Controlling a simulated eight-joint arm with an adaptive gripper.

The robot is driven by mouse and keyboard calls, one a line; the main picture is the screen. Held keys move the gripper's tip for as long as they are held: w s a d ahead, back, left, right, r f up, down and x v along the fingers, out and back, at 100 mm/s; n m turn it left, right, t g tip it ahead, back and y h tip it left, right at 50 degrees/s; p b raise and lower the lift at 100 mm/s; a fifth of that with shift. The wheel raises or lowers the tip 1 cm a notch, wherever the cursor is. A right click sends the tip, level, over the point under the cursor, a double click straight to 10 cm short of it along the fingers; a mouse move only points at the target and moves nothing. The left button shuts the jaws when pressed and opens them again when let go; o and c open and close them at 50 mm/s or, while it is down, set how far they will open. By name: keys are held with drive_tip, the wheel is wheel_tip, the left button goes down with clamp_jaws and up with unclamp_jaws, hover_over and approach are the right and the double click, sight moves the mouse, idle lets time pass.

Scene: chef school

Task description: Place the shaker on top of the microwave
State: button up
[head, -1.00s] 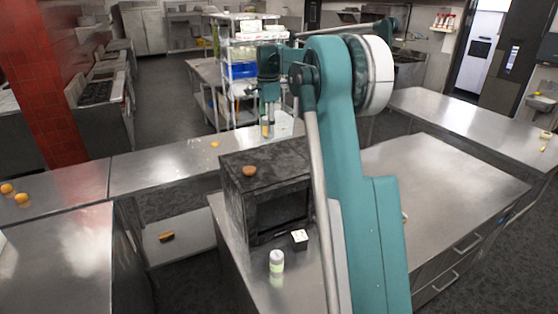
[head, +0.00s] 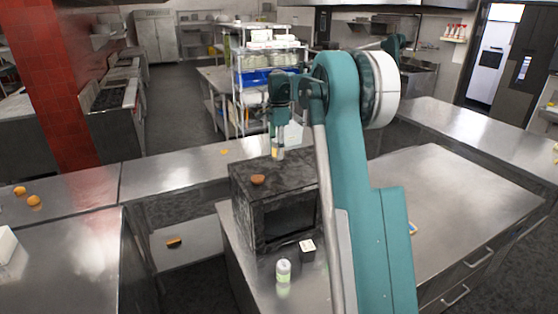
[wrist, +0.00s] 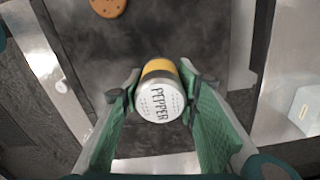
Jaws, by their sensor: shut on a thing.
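The shaker (wrist: 160,92) has a white perforated lid marked PEPPER and a yellow band. My gripper (wrist: 162,98) is shut on it, one green finger on each side. In the head view the shaker (head: 277,152) hangs from my gripper (head: 277,148) at the far edge of the microwave's top. The dark, worn microwave (head: 243,203) stands on the steel counter; its top (wrist: 200,35) lies below the shaker in the wrist view. I cannot tell whether the shaker touches it.
A brown round item (head: 258,179), like a cookie, lies on the microwave's top near its left front. A white-green bottle (head: 283,271) and a small dark box with a white top (head: 307,246) stand in front of the microwave. The counter (head: 440,210) to the right is largely clear.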

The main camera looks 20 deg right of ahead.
drive_tip(key=shift+f, duration=0.45)
drive_tip(key=shift+f, duration=0.1)
drive_tip(key=shift+f, duration=1.8)
drive_tip(key=shift+f, duration=0.1)
drive_tip(key=o, duration=1)
wheel_tip(320, 180, up, 12)
drive_tip(key=shift+r+b, duration=0.15)
drive_tip(key=shift+b, duration=0.15)
